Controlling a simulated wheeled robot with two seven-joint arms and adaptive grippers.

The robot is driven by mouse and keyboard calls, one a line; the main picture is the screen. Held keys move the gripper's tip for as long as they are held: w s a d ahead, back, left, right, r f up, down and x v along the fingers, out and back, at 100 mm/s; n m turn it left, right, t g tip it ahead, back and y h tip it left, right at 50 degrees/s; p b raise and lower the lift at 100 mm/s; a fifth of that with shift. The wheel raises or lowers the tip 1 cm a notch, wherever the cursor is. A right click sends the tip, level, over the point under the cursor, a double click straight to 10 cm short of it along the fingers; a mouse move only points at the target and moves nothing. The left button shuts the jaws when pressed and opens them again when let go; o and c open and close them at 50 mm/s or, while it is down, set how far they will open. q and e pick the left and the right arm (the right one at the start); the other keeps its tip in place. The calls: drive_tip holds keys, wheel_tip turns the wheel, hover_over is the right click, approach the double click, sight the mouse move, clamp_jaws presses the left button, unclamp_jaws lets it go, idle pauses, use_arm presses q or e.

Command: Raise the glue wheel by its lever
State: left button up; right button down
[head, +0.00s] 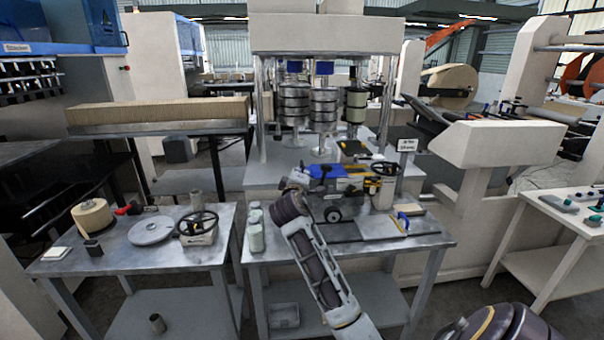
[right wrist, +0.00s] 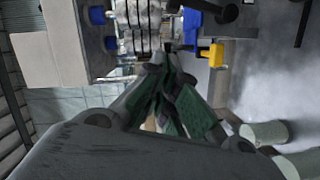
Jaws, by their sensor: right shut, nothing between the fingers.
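A small machine with a blue top (head: 327,171) and yellow parts stands on the right-hand metal table. It also shows as a yellow piece (right wrist: 211,53) beside blue parts in the right wrist view. I cannot clearly make out which part is the glue wheel or its lever. My right arm reaches up to the machine's left front side. My right gripper (right wrist: 168,108) is shut and empty, with its dark green finger pads together. In the head view its fingers are hard to make out against the machine. My left gripper is out of view.
The left table (head: 110,262) holds a roll, a disc and another handwheel.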

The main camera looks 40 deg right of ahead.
drive_tip(key=shift+s+a, duration=0.4)
drive_tip(key=shift+s, duration=0.05)
idle(0.4)
